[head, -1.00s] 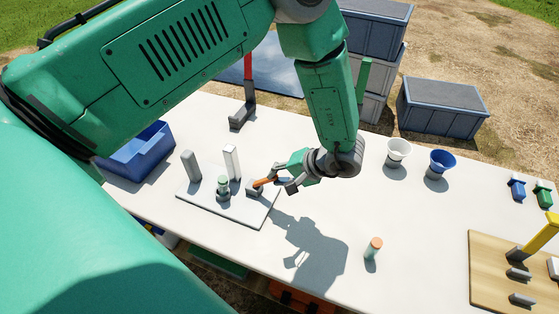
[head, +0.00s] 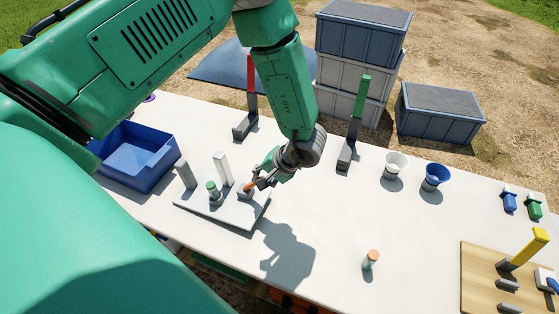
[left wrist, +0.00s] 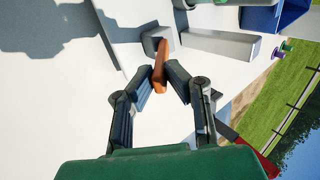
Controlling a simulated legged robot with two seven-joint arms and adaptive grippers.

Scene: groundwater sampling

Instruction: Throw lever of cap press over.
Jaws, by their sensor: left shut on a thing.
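The cap press stands on a pale base plate (head: 246,217) on the white table. It has a grey post (head: 185,174), a white post (head: 222,168) and a lever with an orange handle (head: 247,187). A small vial with a green cap (head: 212,187) stands between the posts and the plate's front edge. My left gripper (head: 257,182) is at the lever. In the left wrist view its two fingers (left wrist: 160,78) are closed around the orange handle (left wrist: 159,62), which rises from a grey block (left wrist: 156,38). My right gripper is not in view.
A blue bin (head: 140,160) stands left of the press. A red-handled stand (head: 251,80) and a green-handled stand (head: 358,110) are behind. An orange-capped vial (head: 371,259), a white cup (head: 396,163) and a blue cup (head: 436,175) stand right. The table's middle is clear.

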